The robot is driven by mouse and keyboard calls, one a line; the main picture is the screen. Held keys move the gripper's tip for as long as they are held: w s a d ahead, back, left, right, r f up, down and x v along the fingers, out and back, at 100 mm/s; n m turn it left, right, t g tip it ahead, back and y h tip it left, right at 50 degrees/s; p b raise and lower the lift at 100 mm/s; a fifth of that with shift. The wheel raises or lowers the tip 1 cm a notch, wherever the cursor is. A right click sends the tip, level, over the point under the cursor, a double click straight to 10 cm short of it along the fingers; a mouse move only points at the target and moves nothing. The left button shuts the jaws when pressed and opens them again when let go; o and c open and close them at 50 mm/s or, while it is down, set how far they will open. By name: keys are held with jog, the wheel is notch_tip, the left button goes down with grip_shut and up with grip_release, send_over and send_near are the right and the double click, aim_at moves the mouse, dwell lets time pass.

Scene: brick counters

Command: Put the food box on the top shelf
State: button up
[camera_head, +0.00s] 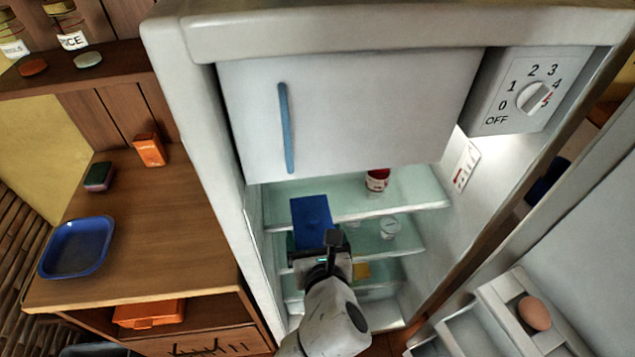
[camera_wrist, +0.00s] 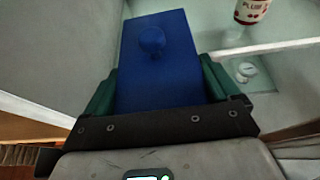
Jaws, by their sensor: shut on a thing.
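The food box is a blue box with a round knob on its lid; it shows in the head view (camera_head: 311,212) and fills the middle of the wrist view (camera_wrist: 158,60). My gripper (camera_wrist: 158,88) is shut on it, with a green finger on each side. In the head view my gripper (camera_head: 318,250) is inside the open fridge, at the left side of the shelves. The box is at about the height of the top shelf (camera_head: 410,190), near its left front part. I cannot tell whether it touches the shelf.
A red-and-white jar (camera_head: 377,180) stands on the top shelf, right of the box. A white cup (camera_head: 389,227) is on the shelf below. The freezer door (camera_head: 350,110) is shut above. The open fridge door (camera_head: 560,260) is at right, with an egg (camera_head: 534,313).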

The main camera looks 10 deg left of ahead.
aim_at(315, 227)
jog(key=w+a, duration=0.1)
jog(key=w, duration=0.3)
jog(key=w+a, duration=0.1)
jog(key=w, duration=0.4)
jog(key=w+a, duration=0.2)
jog(key=w, duration=0.3)
jog(key=shift+r, duration=0.1)
jog(key=shift+s+f, duration=0.15)
jog(key=shift+f, duration=1.65)
jog(key=shift+f, duration=0.1)
jog(key=o, duration=0.8)
jog(key=shift+f, duration=0.1)
jog(key=shift+r, duration=0.2)
jog(key=p+v, duration=0.1)
jog(key=v, duration=1.1)
jog(key=shift+d, duration=0.1)
